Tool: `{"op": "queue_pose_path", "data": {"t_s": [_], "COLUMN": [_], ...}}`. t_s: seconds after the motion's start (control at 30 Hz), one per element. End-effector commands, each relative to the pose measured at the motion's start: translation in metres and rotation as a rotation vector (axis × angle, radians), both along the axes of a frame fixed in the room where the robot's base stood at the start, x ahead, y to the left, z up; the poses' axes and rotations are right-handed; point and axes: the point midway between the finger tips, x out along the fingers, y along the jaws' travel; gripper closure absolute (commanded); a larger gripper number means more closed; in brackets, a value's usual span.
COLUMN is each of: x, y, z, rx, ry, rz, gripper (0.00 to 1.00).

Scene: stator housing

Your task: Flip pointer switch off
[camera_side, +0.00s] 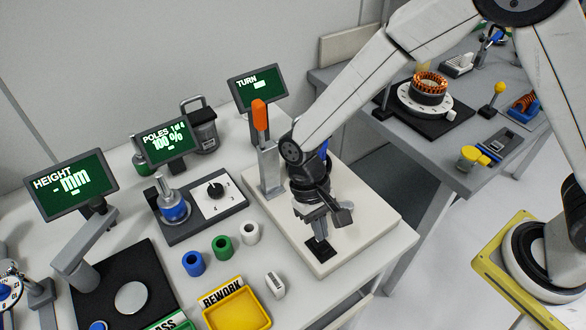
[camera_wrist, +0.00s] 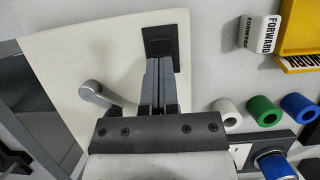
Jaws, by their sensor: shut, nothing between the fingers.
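A black pointer knob (camera_side: 215,190) sits on a white plate with numbers around it, on a dark grey base in the side view. I cannot read exactly which mark it points to. My gripper (camera_side: 319,238) is shut and empty, pointing down over a small black square (camera_side: 320,251) on the pale base block, well to the right of the knob. In the wrist view my gripper (camera_wrist: 160,60) reaches over the near edge of the black square (camera_wrist: 160,40); I cannot tell whether it touches. Only a corner of the white plate (camera_wrist: 241,155) shows there, with the knob hidden.
The pale base block (camera_side: 375,215) carries an upright orange-handled lever (camera_side: 260,115). A grey crank lever (camera_wrist: 100,95) is left of my fingers in the wrist view. Blue, green and white rings (camera_side: 222,246) and a yellow rework tray (camera_side: 238,308) lie nearby.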

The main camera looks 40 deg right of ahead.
Motion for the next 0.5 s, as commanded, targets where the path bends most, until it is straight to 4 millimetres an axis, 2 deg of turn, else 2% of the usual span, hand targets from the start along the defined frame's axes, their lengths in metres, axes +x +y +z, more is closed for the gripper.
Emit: {"op": "queue_pose_path", "data": {"t_s": [0.2,0.5], "x": [-0.007,-0.009], "y": [0.0,0.0], "z": [-0.018,-0.023], "rx": [0.0,0.001], "ry": [0.0,-0.001], "rz": [0.001,0.0], "gripper": [1.0,1.0]}}
